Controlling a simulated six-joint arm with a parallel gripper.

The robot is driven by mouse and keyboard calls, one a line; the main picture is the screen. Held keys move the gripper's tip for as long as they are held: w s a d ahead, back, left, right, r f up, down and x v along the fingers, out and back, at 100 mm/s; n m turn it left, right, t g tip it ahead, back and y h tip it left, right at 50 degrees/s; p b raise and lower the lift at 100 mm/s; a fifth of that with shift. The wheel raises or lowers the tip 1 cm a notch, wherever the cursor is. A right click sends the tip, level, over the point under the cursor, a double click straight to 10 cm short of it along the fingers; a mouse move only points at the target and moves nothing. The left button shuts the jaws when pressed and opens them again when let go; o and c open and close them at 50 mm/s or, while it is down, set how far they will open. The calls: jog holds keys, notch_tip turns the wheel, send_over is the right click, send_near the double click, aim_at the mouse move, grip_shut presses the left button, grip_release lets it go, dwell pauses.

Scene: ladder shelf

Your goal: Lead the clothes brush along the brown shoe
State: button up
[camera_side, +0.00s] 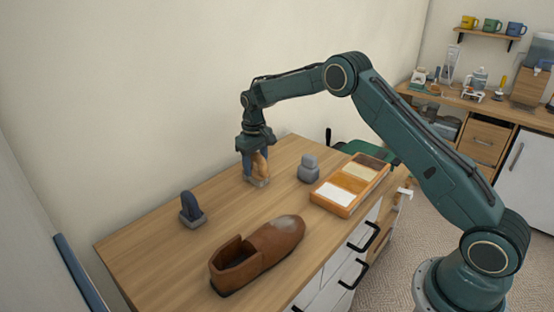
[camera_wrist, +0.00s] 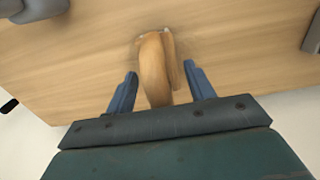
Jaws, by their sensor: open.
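A brush with a tan wooden handle (camera_side: 261,167) stands upright on a grey base near the back of the wooden table; I take it to be the clothes brush. My gripper (camera_side: 255,156) is lowered over it, pointing down. In the wrist view the tan handle (camera_wrist: 153,72) stands between my two blue fingers (camera_wrist: 161,88), with a gap visible on each side. The gripper is open. The brown shoe (camera_side: 262,248) lies near the table's front edge, its toe pointing back right with a pale dusty patch on it. The shoe is not recognisable in the wrist view.
A grey rounded block (camera_side: 309,168) stands right of the brush. An orange-framed tray (camera_side: 347,209) with colored sections lies at the right. Bare table (camera_side: 225,217) lies between brush and shoe.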

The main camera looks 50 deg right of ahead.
grip_shut()
jog(key=shift+r, duration=3.55)
jog(key=shift+r, duration=0.1)
jog(key=shift+r, duration=2.4)
jog(key=shift+s, duration=0.1)
jog(key=shift+s+r, duration=0.1)
jog(key=shift+s, duration=0.55)
jog(key=s+a+f+y, duration=0.1)
jog(key=s+a, duration=0.2)
jog(key=s, duration=0.7)
jog(key=s+a+f, duration=0.1)
jog(key=s+a, duration=0.2)
jog(key=s, duration=0.8)
jog(key=shift+m+y, duration=0.4)
